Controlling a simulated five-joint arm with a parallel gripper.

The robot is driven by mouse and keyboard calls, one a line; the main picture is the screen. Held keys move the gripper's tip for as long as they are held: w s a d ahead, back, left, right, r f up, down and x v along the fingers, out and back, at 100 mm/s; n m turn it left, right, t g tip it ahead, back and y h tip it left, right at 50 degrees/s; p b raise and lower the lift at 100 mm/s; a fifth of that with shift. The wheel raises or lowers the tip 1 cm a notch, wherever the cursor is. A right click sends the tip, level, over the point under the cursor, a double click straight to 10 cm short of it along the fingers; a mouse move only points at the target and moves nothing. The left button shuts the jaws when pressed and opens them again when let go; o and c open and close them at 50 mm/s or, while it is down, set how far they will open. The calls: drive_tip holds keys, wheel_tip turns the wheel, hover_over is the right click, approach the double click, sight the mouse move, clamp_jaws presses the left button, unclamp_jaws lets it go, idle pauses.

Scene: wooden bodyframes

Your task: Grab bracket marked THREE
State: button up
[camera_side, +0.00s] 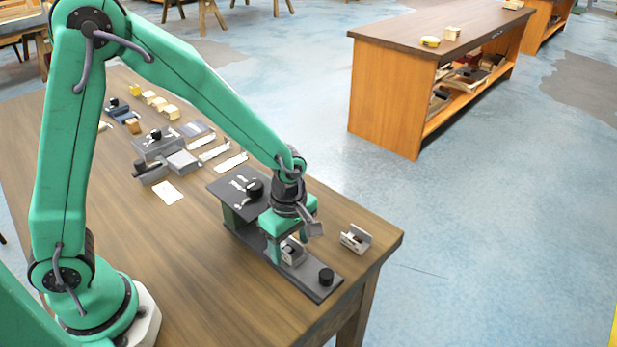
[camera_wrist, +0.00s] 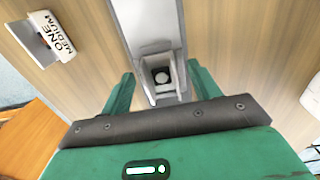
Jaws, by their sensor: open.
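My gripper (camera_side: 288,240) is low over the dark fixture plate (camera_side: 318,287) near the table's right corner. Its two green fingers are open, and they show on either side in the wrist view (camera_wrist: 160,88). A small grey bracket (camera_side: 293,252) stands on the plate by the fingers; it also shows between them in the wrist view (camera_wrist: 161,82). No marking on it can be read. Another bracket (camera_side: 355,238) lies on the bare table to the right. In the wrist view, a bracket marked ONE MEDIUM (camera_wrist: 58,38) lies at the upper left. No THREE is readable.
The fixture has a raised dark block (camera_side: 232,187) with a black knob behind my gripper, and another black knob (camera_side: 326,277) at its front end. Grey blocks (camera_side: 180,162), white strips and small wooden blocks (camera_side: 160,104) sit farther back. The front left tabletop is clear.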

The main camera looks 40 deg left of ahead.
sight(292, 252)
drive_tip(key=shift+f, duration=0.3)
drive_tip(key=c, duration=1.2)
drive_tip(key=shift+o, duration=0.2)
drive_tip(key=shift+r, duration=0.15)
drive_tip(key=shift+r, duration=0.45)
wheel_tip(292, 252, up, 3)
drive_tip(key=s+d+r, duration=0.6)
drive_tip(key=s+d, duration=0.1)
drive_tip(key=s, duration=0.2)
drive_tip(key=shift+d+r, duration=0.35)
drive_tip(key=shift+r, duration=0.05)
drive_tip(key=shift+w, duration=0.1)
